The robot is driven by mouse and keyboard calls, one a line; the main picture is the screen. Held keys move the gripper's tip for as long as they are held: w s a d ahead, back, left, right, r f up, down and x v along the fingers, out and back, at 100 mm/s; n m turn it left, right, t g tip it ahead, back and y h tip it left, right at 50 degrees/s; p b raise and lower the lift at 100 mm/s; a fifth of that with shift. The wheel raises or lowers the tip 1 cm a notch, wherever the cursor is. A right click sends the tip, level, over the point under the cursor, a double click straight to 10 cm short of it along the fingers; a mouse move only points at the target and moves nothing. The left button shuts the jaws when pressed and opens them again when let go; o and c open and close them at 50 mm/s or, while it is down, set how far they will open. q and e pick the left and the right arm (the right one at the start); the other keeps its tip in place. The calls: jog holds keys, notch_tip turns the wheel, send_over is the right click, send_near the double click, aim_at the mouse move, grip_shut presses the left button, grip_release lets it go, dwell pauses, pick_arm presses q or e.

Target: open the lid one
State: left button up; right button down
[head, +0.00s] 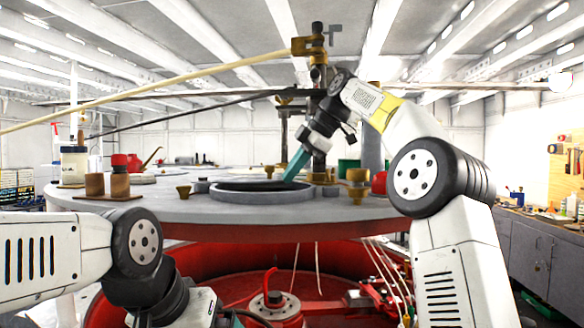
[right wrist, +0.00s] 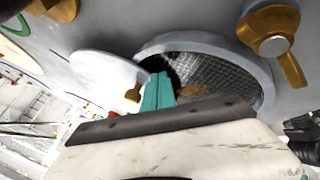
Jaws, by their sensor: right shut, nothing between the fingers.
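A round opening with a raised grey rim (head: 240,196) sits in the round grey deck top. In the right wrist view the grey rim (right wrist: 262,72) surrounds a dark mesh. A pale flat disc (right wrist: 105,68), perhaps a lid, lies beside the rim there; I cannot tell whether it is hinged to it. My right gripper (head: 291,176) reaches down from the upper right, its teal fingers shut and empty at the opening. The shut fingers also show in the right wrist view (right wrist: 158,92) over the rim's left part. My left gripper (head: 228,319) is mostly cut off at the bottom edge.
A dark upright post (head: 318,120) with a long pale rod (head: 160,85) stands behind the opening. A brass knob (head: 357,180) stands right of the rim. Wooden blocks (head: 95,185) and a jar (head: 73,163) stand at the left. Red machinery (head: 275,305) lies below.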

jog(key=shift+w+r, duration=0.15)
jog(key=shift+r, duration=1.45)
